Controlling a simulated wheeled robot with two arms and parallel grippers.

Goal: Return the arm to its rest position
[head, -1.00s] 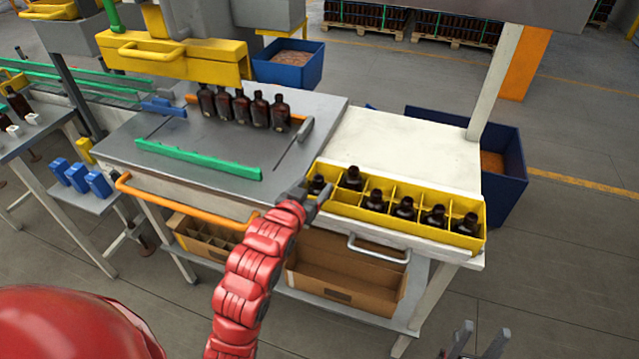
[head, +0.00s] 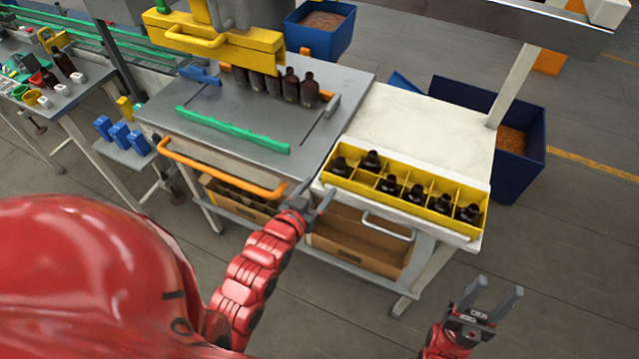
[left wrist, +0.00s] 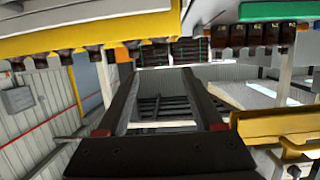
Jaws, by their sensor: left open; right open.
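My left gripper (head: 319,190) is open and empty in the head view, just in front of the left end of the yellow crate (head: 400,219). Its two dark fingers stand apart with nothing between them in the left wrist view (left wrist: 163,100). The crate sits on the white tabletop (head: 415,125) and holds several dark bottles (head: 415,194) upright in its compartments. My right gripper (head: 495,295) is open and empty at the lower right, over the floor and apart from the table.
A row of brown bottles (head: 290,86) stands on the grey plate beneath a yellow machine head (head: 215,45). A green strip (head: 230,130) lies on the plate. An orange rail (head: 220,175) and a grey handle (head: 388,226) jut out in front. Cardboard boxes (head: 355,245) sit below.

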